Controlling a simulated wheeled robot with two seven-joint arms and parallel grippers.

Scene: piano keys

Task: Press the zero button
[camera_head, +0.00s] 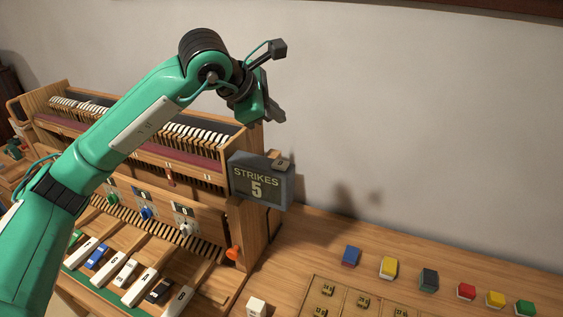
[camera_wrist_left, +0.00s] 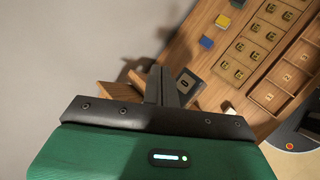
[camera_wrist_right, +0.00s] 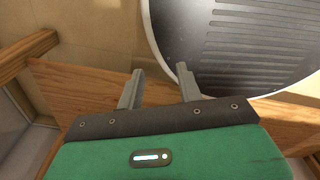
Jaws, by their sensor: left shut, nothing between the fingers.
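The strikes counter (camera_head: 258,183) is a grey box reading "STRIKES 5" at the right end of the wooden keyboard case. A small wooden button (camera_head: 281,163) sits on its top; its mark is too small to read surely. My left gripper (camera_head: 273,114) is above the counter, apart from it, pointing down and shut with nothing in it. In the left wrist view the shut fingers (camera_wrist_left: 161,85) show just left of the button (camera_wrist_left: 185,83). My right gripper (camera_wrist_right: 158,80) is open and empty, away from the counter and outside the head view.
Colored blocks (camera_head: 388,267) stand in a row on the wooden table, behind a compartment tray (camera_head: 310,290). Large keys (camera_head: 141,287) lie in front of the case. An orange knob (camera_head: 233,253) is below the counter. The wall is behind.

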